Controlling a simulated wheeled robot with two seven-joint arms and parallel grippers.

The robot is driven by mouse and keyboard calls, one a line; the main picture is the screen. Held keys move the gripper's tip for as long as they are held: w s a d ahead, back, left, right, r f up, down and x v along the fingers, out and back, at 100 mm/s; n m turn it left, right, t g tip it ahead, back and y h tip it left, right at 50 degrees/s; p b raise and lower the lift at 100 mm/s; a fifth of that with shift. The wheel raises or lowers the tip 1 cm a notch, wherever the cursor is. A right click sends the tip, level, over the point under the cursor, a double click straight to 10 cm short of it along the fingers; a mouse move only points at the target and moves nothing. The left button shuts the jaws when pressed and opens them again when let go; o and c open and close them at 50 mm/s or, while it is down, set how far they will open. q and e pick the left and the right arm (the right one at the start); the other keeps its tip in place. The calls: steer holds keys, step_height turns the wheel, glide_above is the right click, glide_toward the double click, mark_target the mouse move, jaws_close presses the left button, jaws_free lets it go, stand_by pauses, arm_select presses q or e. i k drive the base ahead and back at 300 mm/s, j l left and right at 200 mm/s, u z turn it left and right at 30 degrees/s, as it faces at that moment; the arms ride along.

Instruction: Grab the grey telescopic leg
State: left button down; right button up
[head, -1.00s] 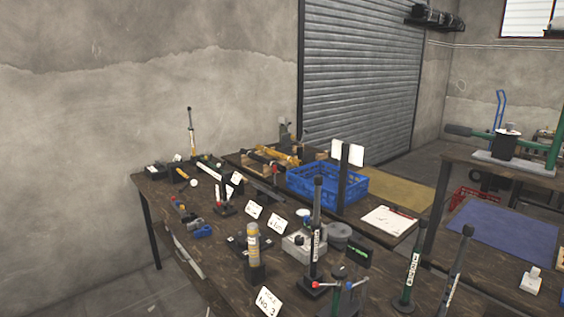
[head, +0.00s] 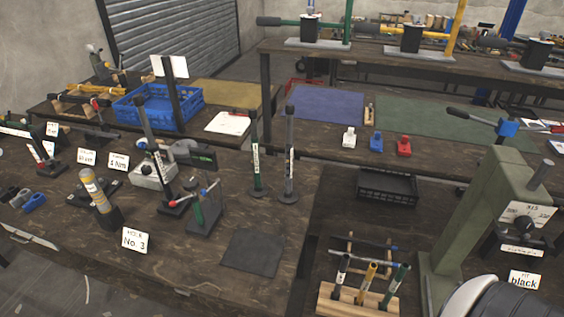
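A grey telescopic leg (head: 290,160) with a white label stands upright on a round dark foot, near the right side of the nearer wooden table. A similar green leg (head: 255,160) with a black top stands upright just left of it, apart from it. A taller dark post (head: 146,128) with a white label stands further left on the same table. Neither of my grippers shows in the head view. A white and black rounded part at the bottom right edge appears to be part of my own arm.
A dark square mat (head: 252,252) lies in front of the legs. A wooden rack (head: 345,303) with several coloured-handled tools and a green press (head: 450,230) stand to the right. A blue crate (head: 150,112) is behind at left. Table around the legs' feet is mostly clear.

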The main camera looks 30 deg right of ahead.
mark_target(288, 196)
steer(key=k+l, duration=0.1)
steer(key=k+l+z, duration=0.15)
steer(key=l+z, duration=0.15)
steer(key=z, duration=0.15)
steer(key=k+l+z, duration=0.1)
steer(key=l+z, duration=0.3)
steer(key=j, duration=0.1)
